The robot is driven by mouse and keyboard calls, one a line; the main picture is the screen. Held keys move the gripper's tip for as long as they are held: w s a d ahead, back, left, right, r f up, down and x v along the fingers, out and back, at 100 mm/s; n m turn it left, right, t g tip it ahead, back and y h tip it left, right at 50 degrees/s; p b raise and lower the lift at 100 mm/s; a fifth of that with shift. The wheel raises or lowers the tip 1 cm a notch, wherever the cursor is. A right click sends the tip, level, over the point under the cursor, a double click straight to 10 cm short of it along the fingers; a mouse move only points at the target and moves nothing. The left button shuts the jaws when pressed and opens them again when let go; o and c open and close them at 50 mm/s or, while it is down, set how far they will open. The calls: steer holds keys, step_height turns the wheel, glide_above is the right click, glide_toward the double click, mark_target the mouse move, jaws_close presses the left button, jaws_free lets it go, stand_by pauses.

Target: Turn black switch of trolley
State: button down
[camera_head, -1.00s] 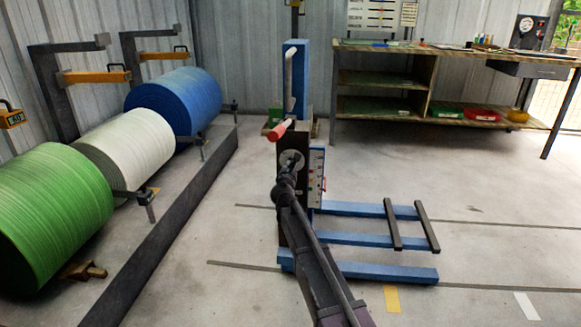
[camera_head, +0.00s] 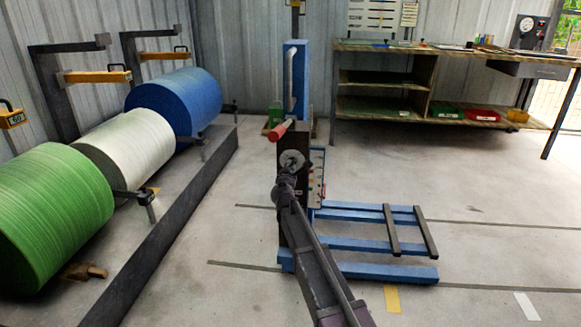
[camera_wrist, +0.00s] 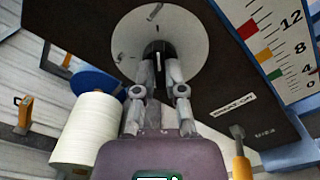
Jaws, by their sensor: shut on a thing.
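The trolley is a blue frame with an upright mast (camera_head: 296,65), low blue forks (camera_head: 365,244) and a dark control box (camera_head: 293,143). In the wrist view, the black switch (camera_wrist: 157,52) stands out from a round pale disc (camera_wrist: 130,45) on the dark box. My gripper (camera_wrist: 158,72) is shut on the black switch, its fingers on either side, hiding part of it. In the head view, my gripper (camera_head: 286,181) is at the front of the box, just below the disc, and the switch is hidden.
A red-ended handle (camera_head: 280,130) sticks out above the box. A scale plate (camera_wrist: 270,35) is beside the disc. Green (camera_head: 50,210), white (camera_head: 125,150) and blue rolls (camera_head: 175,100) lie at left behind a dark kerb. A bench (camera_head: 440,55) stands at the back. The right floor is mostly clear.

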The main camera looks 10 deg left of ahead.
steer(key=shift+w, duration=0.1)
steer(key=c, duration=0.7)
jaws_free()
steer(key=shift+s, duration=0.25)
steer(key=s, duration=1.1)
steer(key=shift+s+a, duration=0.2)
steer(key=shift+s, duration=0.15)
